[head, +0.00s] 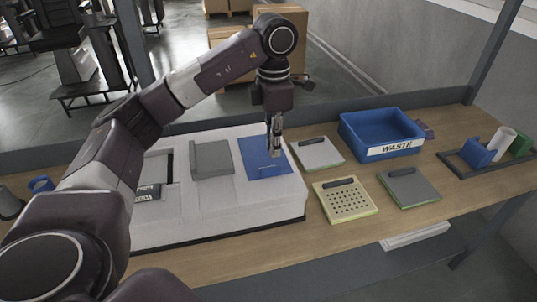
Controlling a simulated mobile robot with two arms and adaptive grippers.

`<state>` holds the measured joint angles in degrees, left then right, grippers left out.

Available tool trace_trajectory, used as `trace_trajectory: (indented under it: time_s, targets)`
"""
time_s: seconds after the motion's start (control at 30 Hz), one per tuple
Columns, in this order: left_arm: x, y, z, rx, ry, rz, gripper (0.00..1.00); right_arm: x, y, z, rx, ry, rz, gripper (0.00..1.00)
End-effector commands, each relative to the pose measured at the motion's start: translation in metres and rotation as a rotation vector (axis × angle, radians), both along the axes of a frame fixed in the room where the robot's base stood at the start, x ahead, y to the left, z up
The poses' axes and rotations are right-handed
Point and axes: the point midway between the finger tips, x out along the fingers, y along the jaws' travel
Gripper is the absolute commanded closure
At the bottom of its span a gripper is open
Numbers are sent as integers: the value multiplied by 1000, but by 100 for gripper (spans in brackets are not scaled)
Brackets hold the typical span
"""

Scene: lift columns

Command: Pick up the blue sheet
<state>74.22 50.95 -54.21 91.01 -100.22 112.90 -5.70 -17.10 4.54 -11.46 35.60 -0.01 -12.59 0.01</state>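My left gripper (273,148) points straight down over the sheet's right half. Its fingers look close together, with the tips at or just above the sheet. I cannot tell whether they touch it or grip anything. My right gripper is not in the picture.
A blue bin marked WASTE (381,130) stands right of the fixture. Near it lie a white-topped plate (319,153), a perforated cream plate (345,201) and a grey plate (409,187). A grey panel (212,158) sits left of the sheet. A rack (490,155) stands far right.

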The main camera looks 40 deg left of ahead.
Motion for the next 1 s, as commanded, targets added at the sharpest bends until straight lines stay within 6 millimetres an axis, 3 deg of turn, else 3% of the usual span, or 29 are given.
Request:
trace_trajectory:
  time_s: [0.6,0.87,1.0]
  targets:
    - [-3,0,-72,7,6,2,86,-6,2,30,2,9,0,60]
    - [-2,0,-75,5,4,2,86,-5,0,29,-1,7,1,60]
    - [-2,0,-75,5,4,1,100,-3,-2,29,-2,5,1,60]
